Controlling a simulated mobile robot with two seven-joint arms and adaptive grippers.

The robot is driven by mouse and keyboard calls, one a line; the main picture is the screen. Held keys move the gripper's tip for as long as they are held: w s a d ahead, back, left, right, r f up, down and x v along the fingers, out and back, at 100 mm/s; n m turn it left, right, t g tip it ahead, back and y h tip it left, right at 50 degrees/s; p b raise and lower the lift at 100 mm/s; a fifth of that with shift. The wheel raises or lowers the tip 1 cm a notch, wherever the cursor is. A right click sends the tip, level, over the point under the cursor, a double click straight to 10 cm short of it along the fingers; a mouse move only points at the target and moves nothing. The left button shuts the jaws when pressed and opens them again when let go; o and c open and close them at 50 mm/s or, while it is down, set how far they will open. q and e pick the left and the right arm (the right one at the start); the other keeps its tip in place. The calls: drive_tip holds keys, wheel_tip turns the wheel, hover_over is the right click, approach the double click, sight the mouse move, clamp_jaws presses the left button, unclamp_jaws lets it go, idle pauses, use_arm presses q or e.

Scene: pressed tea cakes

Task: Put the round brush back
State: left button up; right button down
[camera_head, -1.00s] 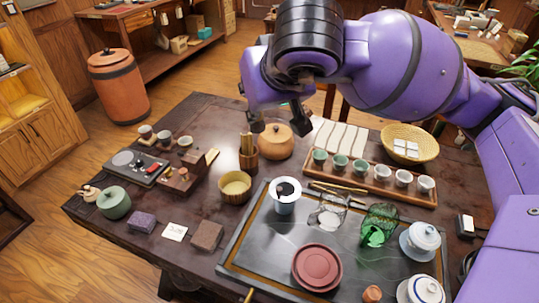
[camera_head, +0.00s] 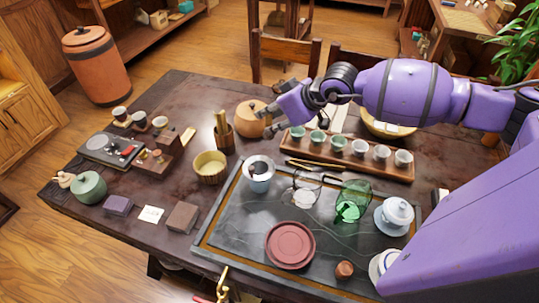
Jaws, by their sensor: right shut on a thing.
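A round, light-brown wooden thing (camera_head: 249,121) with a knob on top stands on the far part of the table. It looks like a lidded pot, and I cannot tell whether it is the round brush. My right gripper (camera_head: 269,119) comes in from the right with its dark fingers at the right side of this thing. It seems shut on it there, but the contact is small and partly hidden. A holder (camera_head: 225,141) with upright bamboo tools stands just left of it. I make out no other brush for certain. My left gripper is out of view.
A wooden rack (camera_head: 345,160) of several small cups lies to the right under my arm. In front is a dark tea tray (camera_head: 240,232) with a red round dish (camera_head: 290,245), glassware and lidded cups. A bamboo bowl (camera_head: 210,167) stands left of the tray.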

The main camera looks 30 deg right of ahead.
wheel_tip(320, 180, down, 6)
drive_tip(key=shift+f+b, duration=0.1)
drive_tip(key=shift+b, duration=0.6)
wheel_tip(320, 180, down, 4)
drive_tip(key=shift+r+b, duration=0.15)
drive_tip(key=shift+b, duration=0.35)
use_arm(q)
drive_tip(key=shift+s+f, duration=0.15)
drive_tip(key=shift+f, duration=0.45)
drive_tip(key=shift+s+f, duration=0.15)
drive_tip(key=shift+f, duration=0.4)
use_arm(e)
drive_tip(key=c, duration=2.1)
unclamp_jaws()
drive_tip(key=shift+f, duration=0.25)
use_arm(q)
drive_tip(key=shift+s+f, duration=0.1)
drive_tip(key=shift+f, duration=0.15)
use_arm(e)
drive_tip(key=o, duration=0.4)
drive_tip(key=shift+r, duration=0.1)
drive_tip(key=shift+o, duration=0.2)
